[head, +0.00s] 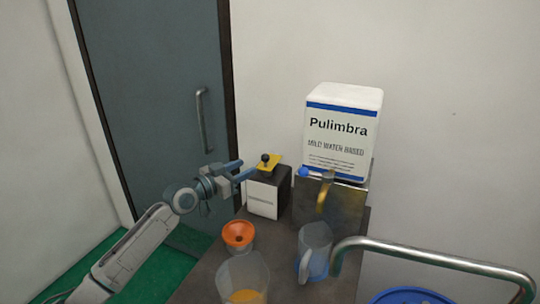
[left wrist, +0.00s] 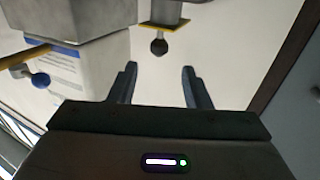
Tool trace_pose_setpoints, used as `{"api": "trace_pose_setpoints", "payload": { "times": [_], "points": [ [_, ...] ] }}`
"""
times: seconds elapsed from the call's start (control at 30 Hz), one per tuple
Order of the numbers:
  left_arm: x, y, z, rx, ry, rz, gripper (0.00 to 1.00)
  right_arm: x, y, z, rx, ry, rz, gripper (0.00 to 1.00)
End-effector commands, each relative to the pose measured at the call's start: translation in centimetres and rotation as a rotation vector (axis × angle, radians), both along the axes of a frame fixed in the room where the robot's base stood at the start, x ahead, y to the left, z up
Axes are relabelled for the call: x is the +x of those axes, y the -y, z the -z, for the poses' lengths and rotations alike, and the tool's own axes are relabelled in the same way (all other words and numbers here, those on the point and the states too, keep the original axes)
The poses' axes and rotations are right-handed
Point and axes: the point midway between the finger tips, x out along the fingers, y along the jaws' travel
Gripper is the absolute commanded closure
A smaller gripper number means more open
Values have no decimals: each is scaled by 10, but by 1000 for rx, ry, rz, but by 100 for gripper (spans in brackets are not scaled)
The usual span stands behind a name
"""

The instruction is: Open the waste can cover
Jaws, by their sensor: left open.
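A small box (head: 263,194) with a white front and dark sides stands at the table's back left; it appears to be the waste can. Its label is too small to read. A yellow plate cover (head: 274,167) with a black ball knob (head: 265,157) sits on top. My left gripper (head: 246,168) is open and empty, to the left of the knob at about its height. In the left wrist view, which looks upside down, the knob (left wrist: 158,47) appears centred between the open fingers (left wrist: 160,72), near their tips. My right gripper is not in view.
A white Pulimbra container (head: 340,140) with a blue-knobbed tap stands on a metal stand (head: 345,207) to the right. An orange funnel (head: 238,234), a jug with orange liquid (head: 245,275) and a clear jug (head: 315,250) stand in front. A metal rail (head: 430,257) and blue round top (head: 403,296) are lower right.

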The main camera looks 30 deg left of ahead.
Motion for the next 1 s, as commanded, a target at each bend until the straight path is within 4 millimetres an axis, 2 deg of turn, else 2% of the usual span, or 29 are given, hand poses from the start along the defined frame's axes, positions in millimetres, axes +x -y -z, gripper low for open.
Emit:
{"api": "trace_pose_setpoints", "payload": {
  "times": [0.1,0.23,0.37,0.53,0.67,1.0],
  "points": [
    [16,7,-3,-8,1,2,56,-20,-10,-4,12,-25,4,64],
    [37,14,-4,-9,0,1,56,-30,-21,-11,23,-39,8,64],
    [58,21,-4,-8,1,1,56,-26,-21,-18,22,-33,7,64],
    [80,28,-2,-6,-2,1,56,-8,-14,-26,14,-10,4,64],
    [88,31,-1,-3,-2,1,56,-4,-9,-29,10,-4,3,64],
    [91,33,0,-1,-1,2,58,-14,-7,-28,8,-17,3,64]
  ]
}}
